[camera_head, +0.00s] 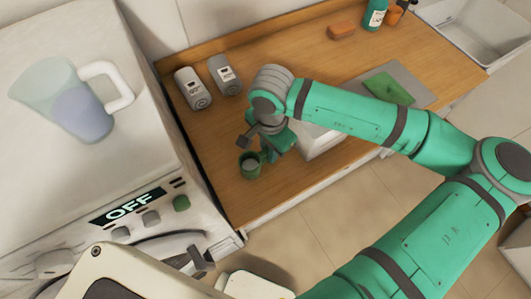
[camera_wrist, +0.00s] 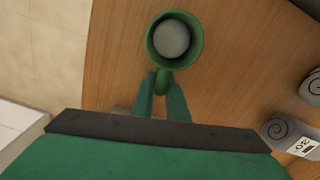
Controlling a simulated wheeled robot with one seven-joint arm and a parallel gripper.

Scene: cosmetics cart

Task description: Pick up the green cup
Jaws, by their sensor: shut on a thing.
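The green cup (camera_head: 250,166) is near the front left of the wooden counter in the head view, beside my gripper. In the wrist view the green cup (camera_wrist: 173,18) shows from above, with a round grey surface inside its rim. My gripper (camera_wrist: 161,84) has its two green fingers closed on the handle side of the cup. In the head view my gripper (camera_head: 262,150) reaches the cup from the right and partly hides that side. I cannot tell whether the cup touches the counter.
A white box (camera_head: 321,142) is just right of my gripper, partly under my arm. A machine with a clear pitcher (camera_head: 62,97) on top stands left. A green cloth (camera_head: 389,88) and sink (camera_head: 480,40) are farther right.

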